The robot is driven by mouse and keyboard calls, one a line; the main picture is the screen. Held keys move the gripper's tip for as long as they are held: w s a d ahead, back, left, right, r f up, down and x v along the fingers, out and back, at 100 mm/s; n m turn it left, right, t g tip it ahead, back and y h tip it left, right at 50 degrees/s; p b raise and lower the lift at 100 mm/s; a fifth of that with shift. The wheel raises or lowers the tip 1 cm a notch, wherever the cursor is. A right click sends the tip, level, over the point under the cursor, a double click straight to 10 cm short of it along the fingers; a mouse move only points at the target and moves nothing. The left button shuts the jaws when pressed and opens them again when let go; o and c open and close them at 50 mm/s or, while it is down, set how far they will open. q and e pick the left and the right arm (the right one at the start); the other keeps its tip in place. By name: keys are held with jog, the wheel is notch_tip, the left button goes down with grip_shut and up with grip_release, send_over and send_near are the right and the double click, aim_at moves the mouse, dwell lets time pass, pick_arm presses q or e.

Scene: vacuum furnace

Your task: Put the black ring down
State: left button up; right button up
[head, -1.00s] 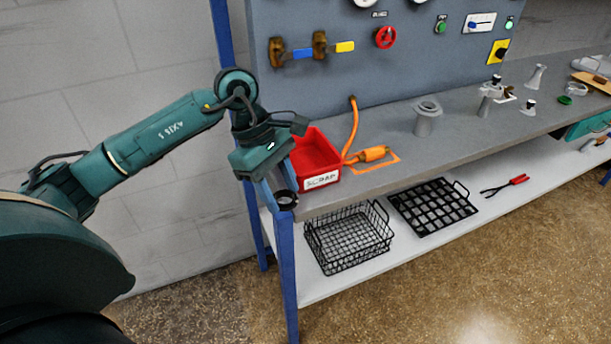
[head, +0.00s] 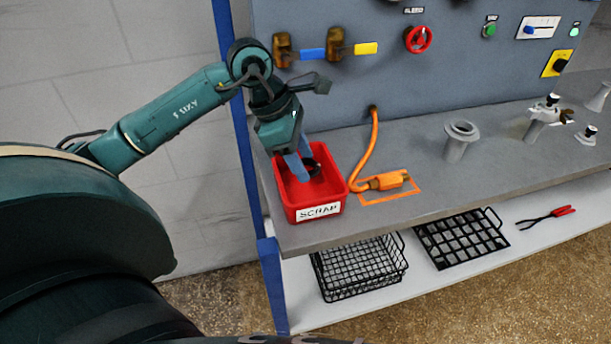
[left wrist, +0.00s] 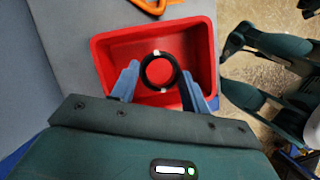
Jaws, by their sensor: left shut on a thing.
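The black ring (left wrist: 145,81) is between the blue fingers of my left gripper (left wrist: 158,84) in the left wrist view. The gripper is shut on it. The ring is over the red bin (left wrist: 202,32), whose floor shows through the ring. In the head view my left gripper (head: 302,168) points down into the red bin (head: 281,190), which is labelled SCRAP, and the ring (head: 310,167) shows dark at the fingertips. I cannot tell how far the ring is above the bin floor. My right gripper is not seen in the head view.
The bin stands at the left end of the grey bench (head: 400,215). An orange hose tool (head: 388,181) lies to its right in an orange outline. A grey flanged post (head: 458,142) stands farther right. Below are a wire basket (head: 358,265) and a black grid tray (head: 460,238).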

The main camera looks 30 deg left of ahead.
aim_at(302, 190)
pick_arm(q)
jog(key=shift+f, duration=2.7)
jog(key=o, duration=0.9)
jog(key=shift+r, duration=0.1)
jog(key=v, duration=1.2)
